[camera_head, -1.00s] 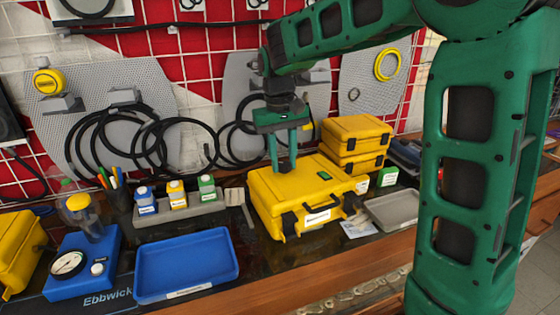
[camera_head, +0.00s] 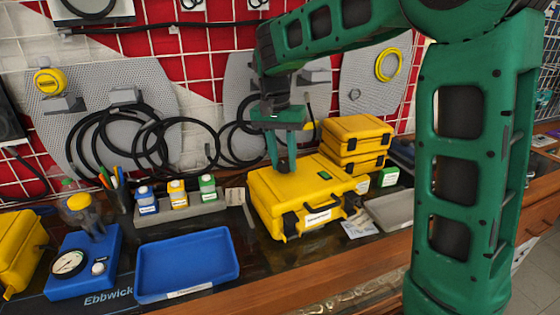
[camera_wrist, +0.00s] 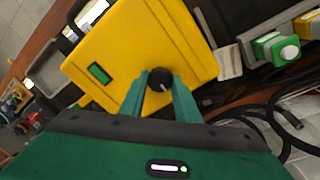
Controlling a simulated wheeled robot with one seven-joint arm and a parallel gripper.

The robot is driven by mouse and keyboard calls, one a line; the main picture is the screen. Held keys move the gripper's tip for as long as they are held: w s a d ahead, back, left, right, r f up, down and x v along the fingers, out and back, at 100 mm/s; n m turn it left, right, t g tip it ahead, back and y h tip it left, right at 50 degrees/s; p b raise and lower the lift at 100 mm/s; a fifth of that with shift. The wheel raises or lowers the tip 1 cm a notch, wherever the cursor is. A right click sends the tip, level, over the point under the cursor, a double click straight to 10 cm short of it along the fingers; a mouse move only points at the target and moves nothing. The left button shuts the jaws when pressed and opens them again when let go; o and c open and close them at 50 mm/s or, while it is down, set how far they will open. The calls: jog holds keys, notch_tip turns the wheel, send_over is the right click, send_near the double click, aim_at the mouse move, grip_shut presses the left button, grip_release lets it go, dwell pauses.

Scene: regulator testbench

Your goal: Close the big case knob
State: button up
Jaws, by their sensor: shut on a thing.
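The big yellow case (camera_head: 307,195) lies shut on the bench, with a dark handle and latches on its front. In the wrist view its yellow lid (camera_wrist: 130,50) fills the upper middle, with a round black knob (camera_wrist: 159,80) on top. My gripper (camera_head: 283,168) points down onto the lid. In the wrist view my gripper's two green fingers (camera_wrist: 160,88) stand on either side of the knob and are shut on it. A white mark shows on the knob's face.
Two smaller yellow cases (camera_head: 356,138) are stacked behind at the right. A blue tray (camera_head: 187,265) and a row of small bottles (camera_head: 178,193) stand to the left. A grey tray (camera_head: 394,210) lies at the right. Black hoses (camera_head: 140,140) hang behind.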

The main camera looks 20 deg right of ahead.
aim_at(279, 164)
dwell(0.5)
jog(key=o, duration=1)
jog(key=shift+o, duration=0.2)
notch_tip(279, 164, up, 11)
jog(key=a, duration=0.1)
jog(key=shift+w+f, duration=0.2)
jog(key=shift+w, duration=0.1)
jog(key=shift+a, duration=0.1)
